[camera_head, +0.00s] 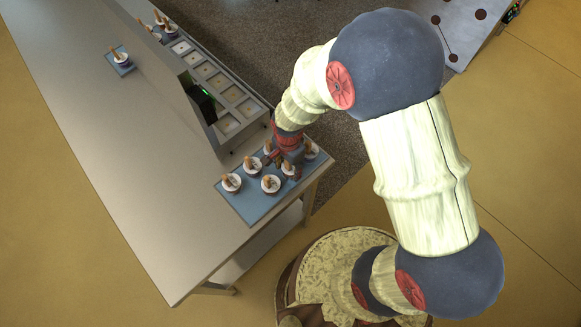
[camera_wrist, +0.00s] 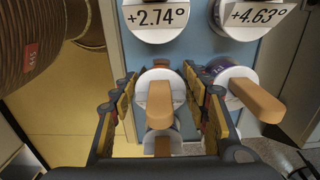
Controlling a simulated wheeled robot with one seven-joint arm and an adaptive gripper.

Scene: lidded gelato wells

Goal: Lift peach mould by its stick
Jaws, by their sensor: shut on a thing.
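In the wrist view my gripper (camera_wrist: 160,84) is closed around a mould (camera_wrist: 148,78) with a white round top. Its tan stick (camera_wrist: 160,105) stands up between the two fingers, towards the camera. In the head view my gripper (camera_head: 282,162) is low over the right part of a blue tray (camera_head: 238,206). It partly hides the moulds there. I cannot tell whether the held mould touches the tray.
Several other white-topped moulds with sticks share the tray, one (camera_wrist: 232,82) close beside the right finger. Two tops (camera_wrist: 157,14) read "+2.74°" and "+4.63°". Lidded wells (camera_head: 228,98) lie behind an upright panel (camera_head: 172,88). A small tray (camera_head: 126,70) holds one mould. The counter's left is clear.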

